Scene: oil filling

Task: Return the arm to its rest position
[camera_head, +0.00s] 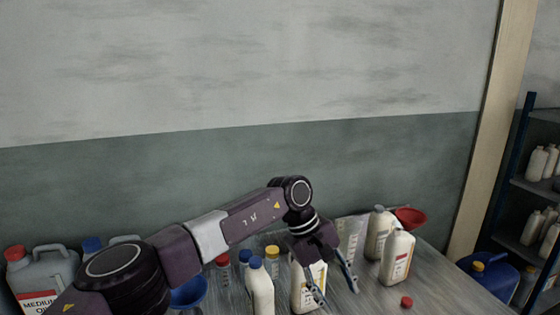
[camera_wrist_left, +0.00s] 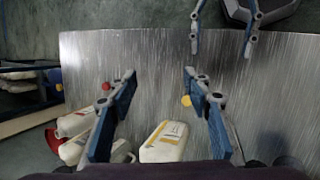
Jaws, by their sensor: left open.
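My left arm reaches in from the left in the head view. Its gripper (camera_head: 336,290) hangs over the table (camera_head: 440,290), fingers apart and empty. In the left wrist view its two fingers (camera_wrist_left: 160,95) stand wide apart. A white labelled bottle (camera_head: 307,288) is beside and partly behind the fingers in the head view. It seems to be the bottle (camera_wrist_left: 163,143) low in the wrist view. My right gripper (camera_wrist_left: 223,28) shows at the top of the wrist view, its fingers apart with nothing between them; it is not in the head view.
A blue funnel (camera_head: 188,292), bottles and a grey canister (camera_head: 42,270) are left. A shelf (camera_head: 535,185) stands beyond the right.

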